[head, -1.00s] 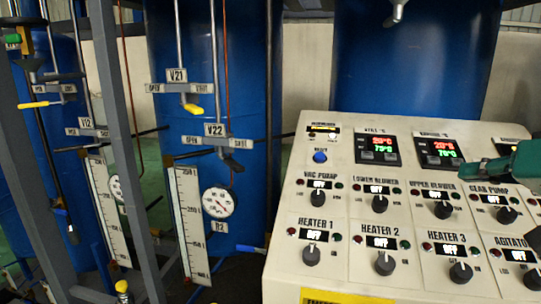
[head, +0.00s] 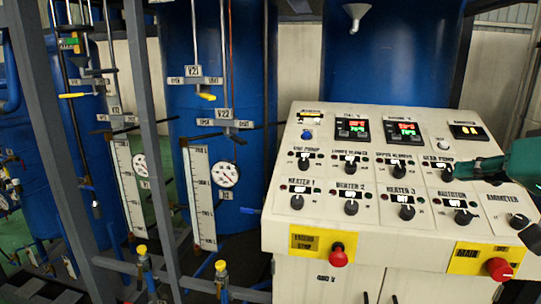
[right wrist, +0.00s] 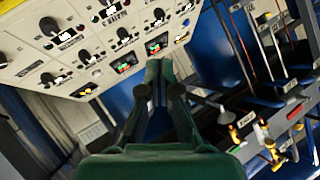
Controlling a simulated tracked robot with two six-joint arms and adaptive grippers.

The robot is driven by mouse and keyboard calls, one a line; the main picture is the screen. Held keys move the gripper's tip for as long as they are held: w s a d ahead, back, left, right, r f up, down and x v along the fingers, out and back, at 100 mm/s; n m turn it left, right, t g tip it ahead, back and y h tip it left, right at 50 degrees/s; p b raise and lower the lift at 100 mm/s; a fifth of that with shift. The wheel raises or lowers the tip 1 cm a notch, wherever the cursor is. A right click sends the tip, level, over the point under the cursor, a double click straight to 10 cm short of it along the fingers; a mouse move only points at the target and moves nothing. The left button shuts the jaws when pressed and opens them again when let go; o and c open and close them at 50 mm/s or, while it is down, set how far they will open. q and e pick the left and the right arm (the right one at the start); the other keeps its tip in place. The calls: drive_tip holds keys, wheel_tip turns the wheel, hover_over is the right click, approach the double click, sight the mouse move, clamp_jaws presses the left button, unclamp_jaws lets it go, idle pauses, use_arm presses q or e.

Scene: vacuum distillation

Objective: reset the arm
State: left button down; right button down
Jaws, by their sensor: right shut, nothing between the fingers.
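My right gripper (head: 462,168) is green and comes in from the right edge of the head view. Its fingertips show in front of the gear pump knob area of the control panel (head: 385,228); whether they touch it I cannot tell. In the right wrist view the gripper (right wrist: 160,68) has its fingers together with nothing between them, and the panel (right wrist: 20,65) is at upper left. My left gripper is not in view.
The panel carries several black knobs, a blue button (head: 307,134) and red mushroom buttons (head: 338,257) and (head: 500,269). Blue tanks (head: 205,60) with valves, gauges and a grey frame (head: 145,110) stand at left. Yellow-topped valves (head: 221,266) stand low beside the panel.

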drive_tip(key=w+a+f+g, duration=0.2)
drive_tip(key=a+f+g, duration=0.1)
drive_tip(key=f, duration=1)
drive_tip(key=w+a+f+g, duration=0.2)
drive_tip(key=a+f+g, duration=0.1)
drive_tip(key=f, duration=1.1)
drive_tip(key=w+a+f+g, duration=0.2)
drive_tip(key=a+f+g, duration=0.1)
drive_tip(key=f, duration=1)
drive_tip(key=s+a+f+g, duration=0.25)
drive_tip(key=s+f, duration=0.35)
drive_tip(key=f, duration=0.4)
drive_tip(key=s+a+f+g, duration=0.1)
drive_tip(key=s+a+f, duration=0.4)
drive_tip(key=f, duration=0.4)
drive_tip(key=s+a+f, duration=0.1)
drive_tip(key=s+f, duration=0.3)
drive_tip(key=s, duration=0.3)
drive_tip(key=s+a+f+n, duration=0.1)
drive_tip(key=s+f, duration=0.3)
drive_tip(key=s, duration=0.2)
drive_tip(key=shift+s+a+f+t+y, duration=0.15)
drive_tip(key=shift+s+a+t+y, duration=0.15)
drive_tip(key=shift+s+a+t, duration=0.1)
